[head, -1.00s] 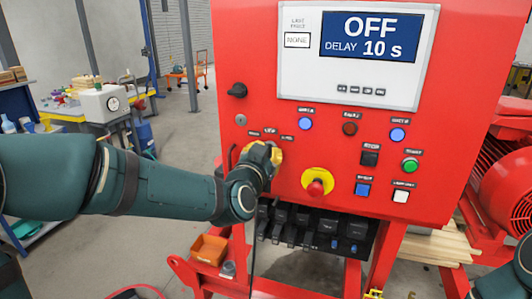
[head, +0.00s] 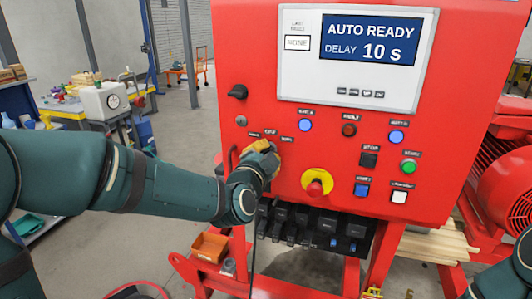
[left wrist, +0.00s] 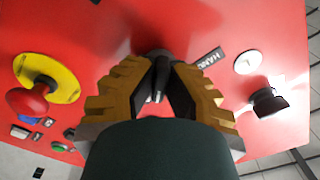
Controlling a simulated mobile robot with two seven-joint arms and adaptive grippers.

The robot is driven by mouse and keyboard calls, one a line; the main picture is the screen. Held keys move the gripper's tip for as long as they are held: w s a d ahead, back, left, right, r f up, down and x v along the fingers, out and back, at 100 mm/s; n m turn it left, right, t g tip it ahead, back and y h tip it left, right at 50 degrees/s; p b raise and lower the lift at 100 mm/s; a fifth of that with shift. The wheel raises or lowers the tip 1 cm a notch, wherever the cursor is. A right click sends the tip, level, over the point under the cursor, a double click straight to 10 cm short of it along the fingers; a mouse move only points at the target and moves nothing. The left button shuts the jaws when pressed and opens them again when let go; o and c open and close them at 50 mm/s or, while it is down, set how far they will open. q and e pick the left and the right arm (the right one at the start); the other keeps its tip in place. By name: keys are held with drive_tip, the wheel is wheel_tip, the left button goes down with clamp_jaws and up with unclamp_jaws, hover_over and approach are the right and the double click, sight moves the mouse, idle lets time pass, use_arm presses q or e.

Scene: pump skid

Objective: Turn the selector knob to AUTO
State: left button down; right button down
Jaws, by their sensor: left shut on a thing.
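The red control panel (head: 240,70) faces me, and its display (head: 370,36) reads AUTO READY, DELAY 10 s. My left gripper (head: 268,155) is at the panel's left side, below a row of small labels. In the left wrist view its yellow-brown fingers (left wrist: 160,88) are closed around the dark selector knob (left wrist: 157,78). A HAND label (left wrist: 208,60) shows beside the knob. In the head view the gripper hides most of the knob. My right gripper is out of view.
A red mushroom button on a yellow ring (head: 316,184) sits right of my left gripper. Several coloured buttons are farther right. A black rotary switch (head: 237,91) is above left. An orange bin (head: 209,246) stands below, on the red frame.

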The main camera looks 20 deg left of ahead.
use_arm(q)
drive_tip(key=shift+r, duration=0.3)
drive_tip(key=c, duration=1.2)
unclamp_jaws()
drive_tip(key=shift+o, duration=0.9)
drive_tip(key=shift+w+f, duration=0.15)
drive_tip(key=shift+f, duration=0.05)
drive_tip(key=s, duration=0.7)
drive_tip(key=shift+s, duration=0.3)
